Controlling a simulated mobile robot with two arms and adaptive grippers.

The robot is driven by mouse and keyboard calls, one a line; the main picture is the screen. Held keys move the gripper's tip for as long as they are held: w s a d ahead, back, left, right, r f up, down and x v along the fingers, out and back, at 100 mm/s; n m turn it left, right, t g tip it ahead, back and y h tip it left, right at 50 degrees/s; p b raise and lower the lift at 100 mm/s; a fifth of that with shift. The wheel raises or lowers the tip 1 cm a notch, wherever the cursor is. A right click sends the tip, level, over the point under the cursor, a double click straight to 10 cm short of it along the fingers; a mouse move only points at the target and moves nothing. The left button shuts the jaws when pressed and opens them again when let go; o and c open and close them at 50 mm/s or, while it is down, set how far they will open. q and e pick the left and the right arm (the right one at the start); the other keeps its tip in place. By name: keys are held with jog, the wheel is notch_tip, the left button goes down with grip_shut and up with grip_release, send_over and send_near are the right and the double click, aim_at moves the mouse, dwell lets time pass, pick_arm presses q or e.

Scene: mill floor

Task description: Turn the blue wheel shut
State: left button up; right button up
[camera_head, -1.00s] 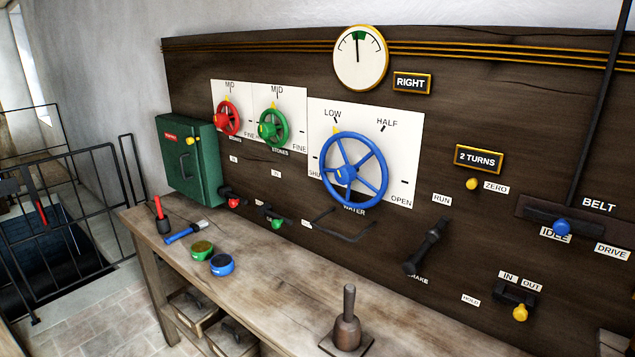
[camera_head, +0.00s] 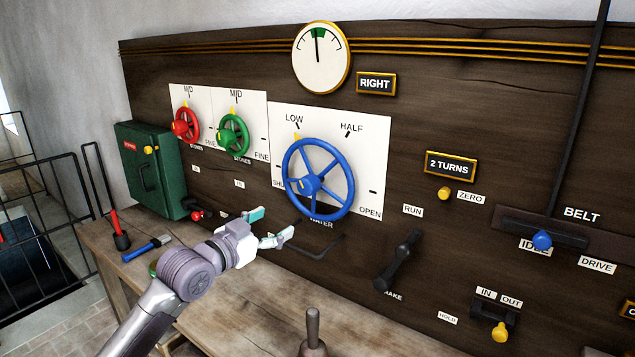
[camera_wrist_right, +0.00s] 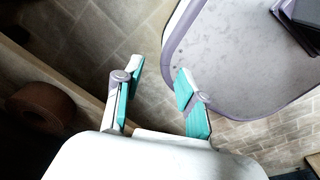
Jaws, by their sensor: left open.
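The blue wheel (camera_head: 311,184) is mounted on a white plate on the dark wooden panel. The plate is marked SHUT, LOW, HALF and OPEN, with WATER below. A yellow pointer (camera_head: 297,136) at the wheel's top left stands close to LOW. My left gripper (camera_head: 271,224) is open and empty, below and to the left of the wheel, apart from it, above the bench. My right gripper (camera_wrist_right: 160,72) shows only in the right wrist view, open and empty with the floor behind it.
Red (camera_head: 186,126) and green (camera_head: 233,135) wheels sit left of the blue one. A black handle bar (camera_head: 318,249) juts out below it. A wooden bench (camera_head: 270,310) runs along the panel. A green box (camera_head: 150,172) hangs at left. A round gauge (camera_head: 321,58) is above.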

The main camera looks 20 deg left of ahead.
aim_at(304, 188)
pick_arm(q)
jog(key=shift+t, duration=0.3)
jog(key=w+r, duration=0.1)
jog(key=w, duration=0.1)
jog(key=w+d+r+p, duration=0.1)
jog(key=w, duration=0.1)
jog(key=w+r+p, duration=0.1)
jog(key=w+r, duration=0.1)
jog(key=shift+d, duration=0.35)
jog(key=p+x, duration=0.1)
jog(key=x, duration=0.5)
jog(key=shift+w+d+f, duration=0.15)
jog(key=shift+w+d, duration=0.15)
jog(key=shift+w, duration=0.25)
jog(key=shift+w+d+f, duration=0.1)
jog(key=shift+w+d, duration=0.05)
jog(key=shift+w, duration=0.3)
pick_arm(e)
jog(key=r, duration=0.1)
jog(key=w+r, duration=0.1)
jog(key=r, duration=0.1)
jog(key=shift+r, duration=0.2)
jog(key=shift+s, duration=0.1)
